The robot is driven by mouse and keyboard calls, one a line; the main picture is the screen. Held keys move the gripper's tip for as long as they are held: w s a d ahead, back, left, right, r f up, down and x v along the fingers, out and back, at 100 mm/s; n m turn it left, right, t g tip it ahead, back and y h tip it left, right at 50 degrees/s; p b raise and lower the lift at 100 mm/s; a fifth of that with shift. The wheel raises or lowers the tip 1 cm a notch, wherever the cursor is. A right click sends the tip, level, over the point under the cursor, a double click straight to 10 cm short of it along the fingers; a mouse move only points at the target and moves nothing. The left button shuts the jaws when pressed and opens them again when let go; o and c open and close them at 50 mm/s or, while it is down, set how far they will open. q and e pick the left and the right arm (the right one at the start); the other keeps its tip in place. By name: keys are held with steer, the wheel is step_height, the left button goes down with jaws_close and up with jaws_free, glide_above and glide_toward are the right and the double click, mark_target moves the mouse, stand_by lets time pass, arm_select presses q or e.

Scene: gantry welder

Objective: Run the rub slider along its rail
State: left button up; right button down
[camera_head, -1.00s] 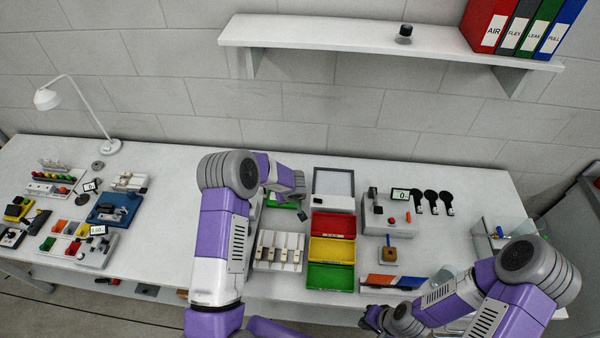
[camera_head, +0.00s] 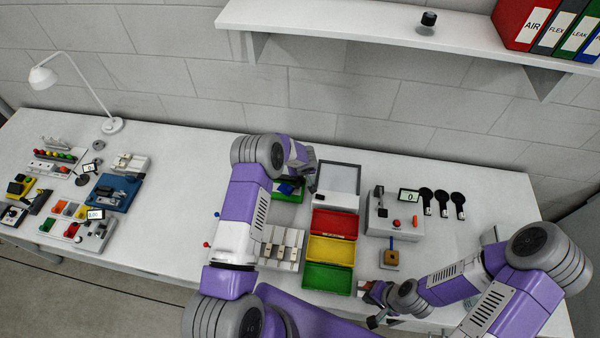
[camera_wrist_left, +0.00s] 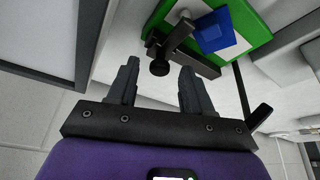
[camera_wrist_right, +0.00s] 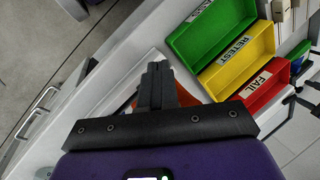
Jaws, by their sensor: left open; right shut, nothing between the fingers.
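A green plate (camera_head: 287,196) with a blue block (camera_head: 290,187) on it sits on the bench left of the grey framed panel. The left wrist view shows the green plate (camera_wrist_left: 247,28), the blue block (camera_wrist_left: 212,32) on a white area, and a dark bar (camera_wrist_left: 195,62) with a round black knob (camera_wrist_left: 159,68) beside them. I take these to be the rub rail and slider, but cannot be sure. My left gripper (camera_wrist_left: 158,76) is open, with the knob appearing between its fingertips; contact cannot be told. My right gripper (camera_wrist_right: 157,72) is shut and empty near the bench's front edge.
Red, yellow and green trays (camera_head: 330,250) stand right of a pale slotted fixture (camera_head: 283,246). A grey box with buttons (camera_head: 394,222) and a wooden block (camera_head: 390,259) stand farther right. The framed panel (camera_head: 338,180) is close beside my left gripper.

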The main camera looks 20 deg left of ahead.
arm_select(q)
steer(key=shift+f, duration=0.1)
steer(key=shift+w, duration=0.1)
jaws_close()
steer(key=shift+w, duration=0.1)
arm_select(e)
steer(key=shift+f, duration=0.1)
